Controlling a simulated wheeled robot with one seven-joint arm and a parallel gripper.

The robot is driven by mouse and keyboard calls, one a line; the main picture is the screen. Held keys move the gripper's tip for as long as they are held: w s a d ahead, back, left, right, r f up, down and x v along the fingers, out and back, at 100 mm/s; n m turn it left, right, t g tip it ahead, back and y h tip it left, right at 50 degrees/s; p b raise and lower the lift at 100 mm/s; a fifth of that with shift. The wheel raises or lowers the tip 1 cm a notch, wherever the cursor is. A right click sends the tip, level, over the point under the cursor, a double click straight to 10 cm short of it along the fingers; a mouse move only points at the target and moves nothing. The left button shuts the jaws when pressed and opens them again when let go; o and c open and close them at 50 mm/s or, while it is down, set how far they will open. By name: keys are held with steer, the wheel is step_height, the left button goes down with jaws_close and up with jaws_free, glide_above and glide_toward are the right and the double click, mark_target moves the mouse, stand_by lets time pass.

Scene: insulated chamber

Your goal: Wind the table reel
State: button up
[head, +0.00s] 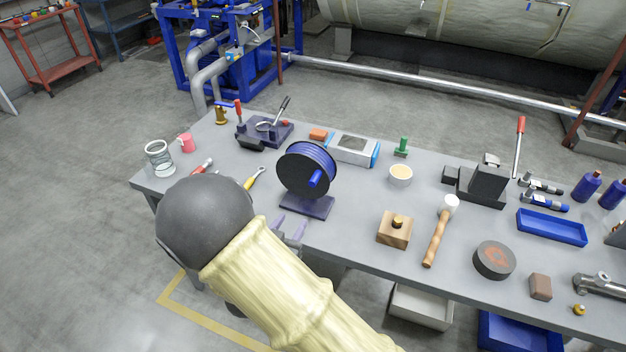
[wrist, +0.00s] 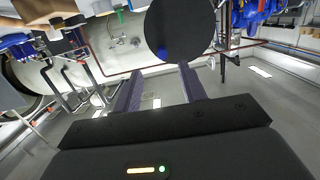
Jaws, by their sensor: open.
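The table reel (head: 306,168) stands upright on a dark purple base (head: 307,204) at the table's front middle. It has black side discs, blue line wound on it and a blue crank handle (head: 315,179) on the face toward me. In the wrist view its black disc (wrist: 185,25) is at the top, with the blue handle (wrist: 164,51) near its lower left edge. My gripper (head: 288,228) is open and empty, at the table's front edge just in front of and below the reel base. In the wrist view, the two fingers (wrist: 160,72) are apart and point toward the disc, not touching the handle.
A yellow-handled tool (head: 254,179) lies left of the reel. A blue-and-white box (head: 353,150) is behind. My arm covers the table's front left.

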mark_target(310, 187)
steer(key=shift+s+a+r+t+h, duration=0.2)
steer(key=shift+s+t, duration=0.15)
steer(key=shift+s, duration=0.1)
steer(key=shift+s+a+r+t+h, duration=0.2)
steer(key=shift+s+t, duration=0.15)
steer(key=shift+s, duration=0.1)
steer(key=p+x, duration=0.5)
steer(key=x, duration=1.2)
steer(key=shift+w, duration=0.25)
jaws_close()
